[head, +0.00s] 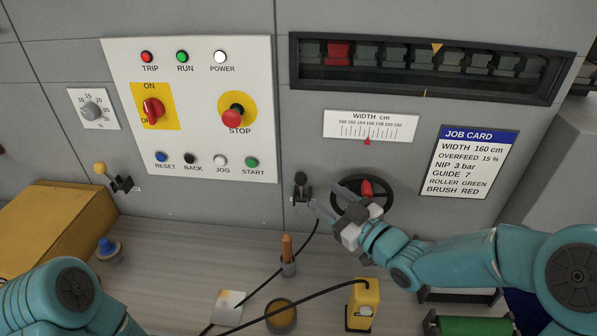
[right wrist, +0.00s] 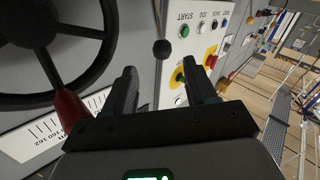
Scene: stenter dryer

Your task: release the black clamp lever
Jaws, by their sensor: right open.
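The black clamp lever (head: 301,190) is on the grey machine panel, below the push-button plate and left of the handwheel. Its ball knob points up in the head view. In the right wrist view the black knob (right wrist: 163,48) shows just beyond the fingertips, in line with the gap between them. My right gripper (head: 325,200) is open and empty, just right of the lever in the head view. No contact with the lever is visible. Of my left arm only a teal link shows at the bottom left; its gripper is out of view.
The black handwheel (head: 380,207) with a red grip is close beside the right gripper. A yellow-knobbed lever (head: 119,180) is farther left. The panel's STOP button (head: 233,118) is above.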

